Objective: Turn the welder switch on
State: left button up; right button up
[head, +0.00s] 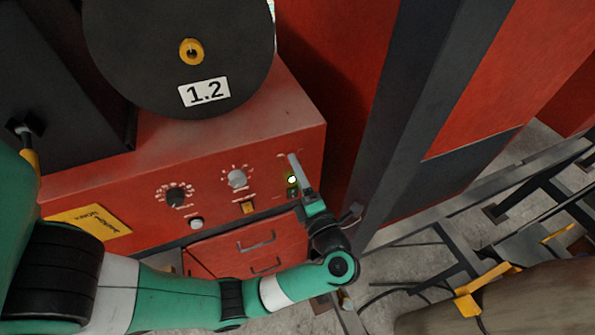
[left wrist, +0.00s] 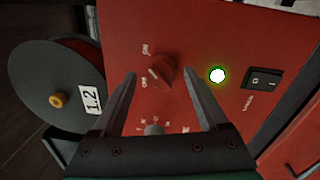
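The welder (head: 110,180) is a red box with a front panel of knobs. In the left wrist view its red rotary switch (left wrist: 163,70) sits between ON and OFF labels; its exact setting is hard to read. My left gripper (head: 295,160) is at the panel's right end. In the left wrist view the gripper (left wrist: 158,74) is open, with one finger on each side of the red switch and a visible gap on both sides. In the head view the gripper hides the switch. A lit green lamp (left wrist: 217,75) is beside it. My right gripper is not in view.
A black rocker switch (left wrist: 262,80) is near the lamp. A grey knob (head: 237,178) and a black knob (head: 175,196) are farther left on the panel. A black spool (head: 150,50) marked 1.2 stands on top. A dark post (head: 410,110) is close on the right.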

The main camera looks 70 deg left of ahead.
pick_arm(q)
jog(key=d+b, duration=0.3)
jog(key=d, duration=0.8)
jog(key=shift+d+f+b, duration=0.3)
jog(key=shift+f+b, duration=0.05)
jog(key=shift+b, duration=0.05)
